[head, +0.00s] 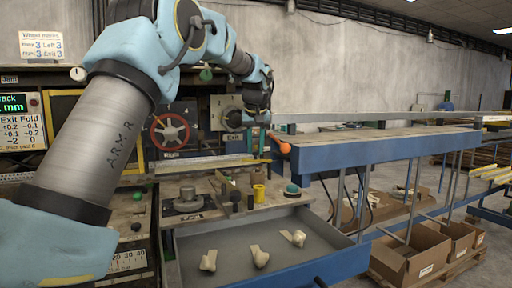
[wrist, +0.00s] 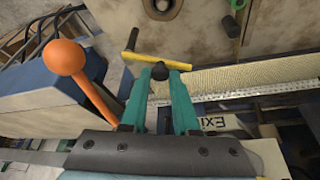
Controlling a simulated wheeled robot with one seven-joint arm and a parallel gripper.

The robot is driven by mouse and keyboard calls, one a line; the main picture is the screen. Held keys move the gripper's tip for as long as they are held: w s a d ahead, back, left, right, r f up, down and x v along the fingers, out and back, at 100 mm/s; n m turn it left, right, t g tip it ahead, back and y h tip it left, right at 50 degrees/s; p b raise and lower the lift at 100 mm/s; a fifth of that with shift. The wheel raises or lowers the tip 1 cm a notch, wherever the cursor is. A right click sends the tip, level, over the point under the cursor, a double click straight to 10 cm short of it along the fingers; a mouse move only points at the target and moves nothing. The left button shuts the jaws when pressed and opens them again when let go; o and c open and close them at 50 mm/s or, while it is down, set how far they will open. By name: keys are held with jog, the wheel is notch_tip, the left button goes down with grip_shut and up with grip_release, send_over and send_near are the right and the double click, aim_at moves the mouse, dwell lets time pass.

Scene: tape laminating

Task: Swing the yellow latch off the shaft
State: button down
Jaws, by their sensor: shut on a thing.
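An orange ball-ended lever (wrist: 64,58) stands close left of my gripper, beside a blue-sided table (head: 385,151). A green handle (wrist: 232,22) is at the upper right. A ruler strip (wrist: 245,96) runs right of the fingers. An open drawer (head: 220,268) lies below.

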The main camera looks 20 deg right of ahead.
dwell(0.3)
jog(key=c, duration=0.7)
grip_release()
jog(key=shift+o, duration=0.2)
jog(key=b+v, duration=0.2)
jog(key=v, duration=0.8)
jog(key=shift+r, duration=0.4)
jog(key=shift+s+a, duration=0.1)
jog(key=shift+c, duration=0.2)
